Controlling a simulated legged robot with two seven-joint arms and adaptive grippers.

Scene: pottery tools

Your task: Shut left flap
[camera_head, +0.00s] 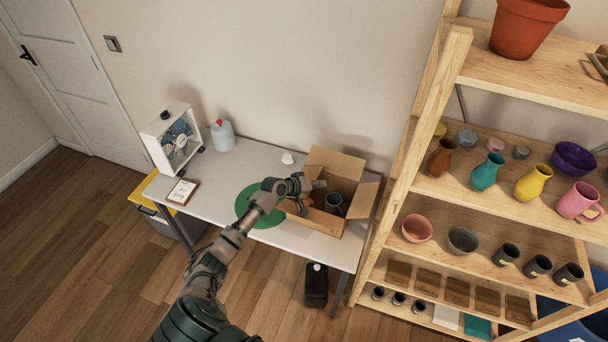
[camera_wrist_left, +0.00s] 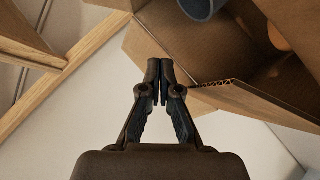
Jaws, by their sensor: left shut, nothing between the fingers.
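An open cardboard box (camera_head: 322,222) stands on the right part of the table, with a dark cup (camera_head: 334,203) inside. Its back flap (camera_head: 336,162) and right flap (camera_head: 364,199) stand open. The left flap is largely hidden behind my left gripper (camera_head: 316,186), so its angle is unclear. That gripper is over the box's left side, shut and empty. In the left wrist view, its closed fingertips (camera_wrist_left: 160,66) lie over or beside brown cardboard (camera_wrist_left: 205,45); contact cannot be told. A flap with a corrugated edge (camera_wrist_left: 250,100) extends to the right there. My right gripper is out of view.
A green disc (camera_head: 246,210) lies on the white table (camera_head: 208,196) left of the box. A fan (camera_head: 176,140) and a grey jug (camera_head: 222,135) stand further left. A wooden shelf (camera_head: 424,135) with pottery stands close on the right. A black container (camera_head: 316,287) is on the floor.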

